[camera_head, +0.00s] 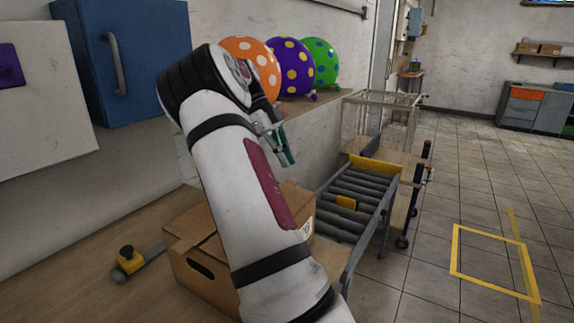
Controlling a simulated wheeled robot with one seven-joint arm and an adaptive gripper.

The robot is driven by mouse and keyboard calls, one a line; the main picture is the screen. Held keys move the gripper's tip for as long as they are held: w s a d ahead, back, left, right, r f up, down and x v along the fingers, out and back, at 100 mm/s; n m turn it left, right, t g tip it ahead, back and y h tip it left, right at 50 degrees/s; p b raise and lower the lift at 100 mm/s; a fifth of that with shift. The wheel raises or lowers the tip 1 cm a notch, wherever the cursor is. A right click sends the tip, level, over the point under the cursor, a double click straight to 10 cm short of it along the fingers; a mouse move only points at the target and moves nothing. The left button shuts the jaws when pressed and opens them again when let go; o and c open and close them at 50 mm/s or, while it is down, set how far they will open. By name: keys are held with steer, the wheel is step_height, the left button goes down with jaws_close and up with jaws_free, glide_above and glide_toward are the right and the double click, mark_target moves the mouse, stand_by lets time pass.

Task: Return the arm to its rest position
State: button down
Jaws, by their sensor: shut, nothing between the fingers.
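My white arm rises from the bottom middle of the head view, bends at a black elbow at the upper left, and folds back down to the right. My gripper (287,158) hangs beside the upper arm, partly hidden behind it. Its slim fingers point downward and are together, with nothing seen between them. It is in front of the pale wall below the balloons, apart from them and above the roller conveyor's near end.
Orange (262,66), purple (292,67) and green (320,62) dotted balloons stand on a ledge. A cardboard box (192,258) sits behind my arm. A roller conveyor (350,200) lies to the right. Blue (140,50) and white cabinets (40,100) hang at left. Tiled floor is clear at right.

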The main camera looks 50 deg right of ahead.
steer(key=v, duration=0.5)
steer(key=shift+w+r, duration=0.2)
steer(key=shift+a, duration=0.1)
